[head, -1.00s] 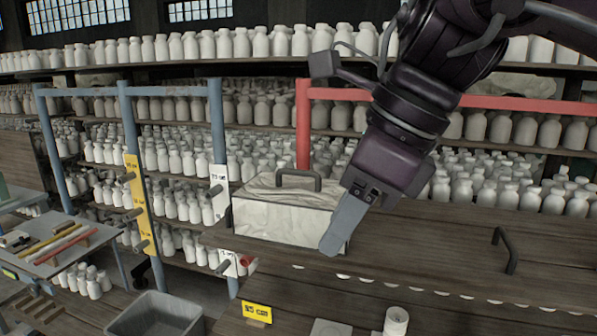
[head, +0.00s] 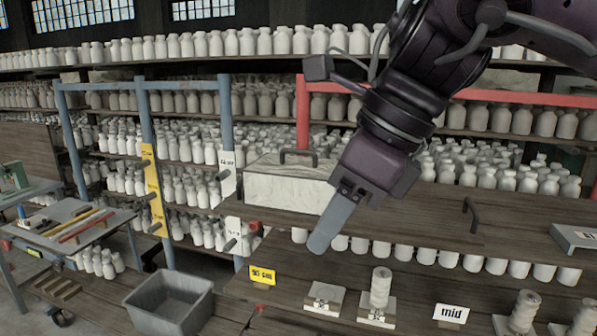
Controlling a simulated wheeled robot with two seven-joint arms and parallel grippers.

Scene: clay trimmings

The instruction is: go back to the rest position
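My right arm comes in from the upper right, and its gripper (head: 322,240) hangs over the wooden bench, pointing down and to the left. A single grey finger shape shows, seen from the side. I cannot tell whether the fingers are apart or together, and no held thing shows. The gripper appears in front of the right end of the whitish block with a dark handle (head: 285,186). My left gripper is not in view.
A wooden shelf board (head: 400,215) crosses the middle. Below stand a yellow sign (head: 262,275), a stacked clay piece (head: 380,288), a "mid" sign (head: 451,313) and a grey bin (head: 170,303). Blue posts (head: 228,130) and a red frame (head: 302,115) rise behind.

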